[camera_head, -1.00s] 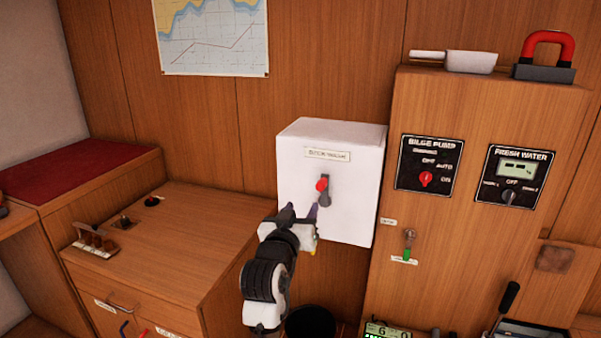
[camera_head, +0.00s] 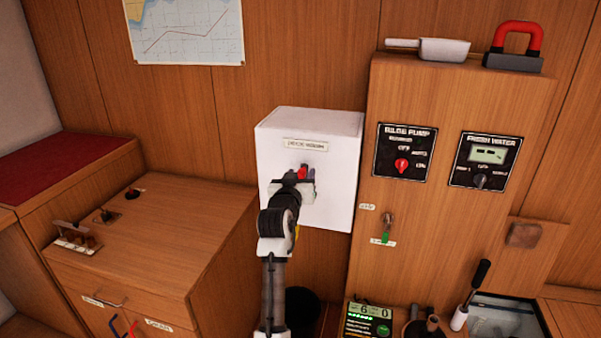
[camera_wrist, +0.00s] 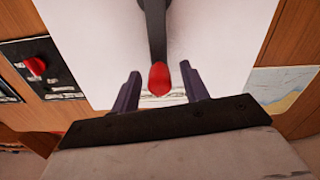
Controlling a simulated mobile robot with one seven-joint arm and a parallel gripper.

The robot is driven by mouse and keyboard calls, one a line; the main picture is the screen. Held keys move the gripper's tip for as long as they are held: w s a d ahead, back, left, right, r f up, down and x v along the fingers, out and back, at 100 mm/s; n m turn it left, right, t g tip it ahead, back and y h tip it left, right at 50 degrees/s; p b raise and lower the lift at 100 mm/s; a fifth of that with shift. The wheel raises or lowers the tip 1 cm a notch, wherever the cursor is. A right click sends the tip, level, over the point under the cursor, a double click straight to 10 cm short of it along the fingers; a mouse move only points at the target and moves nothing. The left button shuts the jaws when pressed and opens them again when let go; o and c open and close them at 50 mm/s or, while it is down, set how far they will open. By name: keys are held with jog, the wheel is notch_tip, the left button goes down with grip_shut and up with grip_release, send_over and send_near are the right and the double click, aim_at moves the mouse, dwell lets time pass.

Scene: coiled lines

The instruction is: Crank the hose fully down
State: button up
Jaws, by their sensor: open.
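A white box (camera_head: 335,135) with a label near its top is fixed to the wooden wall. A crank with a red knob (camera_head: 303,172) is on its front. In the wrist view the red knob (camera_wrist: 159,78) sits at the end of a dark crank arm (camera_wrist: 154,30). My gripper (camera_head: 301,183) is in front of the box at the crank. In the wrist view my gripper (camera_wrist: 161,80) is open, with one dark finger on each side of the red knob and gaps between. My arm hides part of the crank in the head view. I cannot make out a hose.
Right of the box stands a wooden cabinet with a bilge pump panel (camera_head: 402,153), a fresh water panel (camera_head: 485,162) and a small green-tipped lever (camera_head: 387,229). A wooden counter (camera_head: 160,235) lies at left. A dark bin (camera_head: 302,308) stands below.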

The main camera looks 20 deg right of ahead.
jog(key=shift+w+d, duration=0.1)
jog(key=shift+w, duration=0.05)
grip_shut()
jog(key=shift+w, duration=0.1)
dwell(0.4)
